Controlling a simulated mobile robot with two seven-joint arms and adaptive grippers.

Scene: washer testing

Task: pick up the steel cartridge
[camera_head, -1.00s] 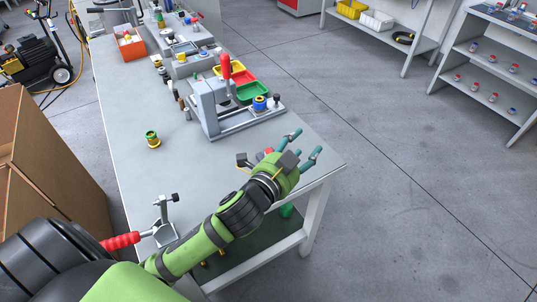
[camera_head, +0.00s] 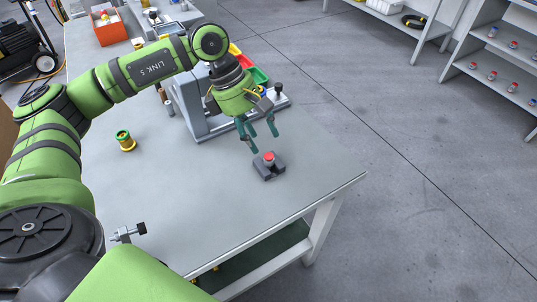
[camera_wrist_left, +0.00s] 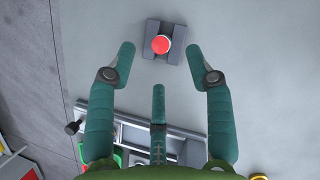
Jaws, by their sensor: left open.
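A small round red-topped piece (camera_head: 268,157) sits upright in a dark grey block (camera_head: 269,171) near the right end of the bench (camera_head: 200,200). Only its red top shows clearly, so I cannot tell if its body is steel. My left gripper (camera_head: 262,140) is open and empty, pointing down just behind and above the block. In the left wrist view, the red top (camera_wrist_left: 161,44) lies just beyond and between the two outer fingertips (camera_wrist_left: 161,60), apart from them. A brass-coloured piece with a green top (camera_head: 126,142) stands farther left on the bench. My right gripper is not in view.
A grey bench fixture (camera_head: 199,124) stands behind my left gripper, partly hidden by my arm. A red bin (camera_head: 108,27) is at the far end. A small clamp (camera_head: 128,233) is near the front edge. The bench around the block is clear.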

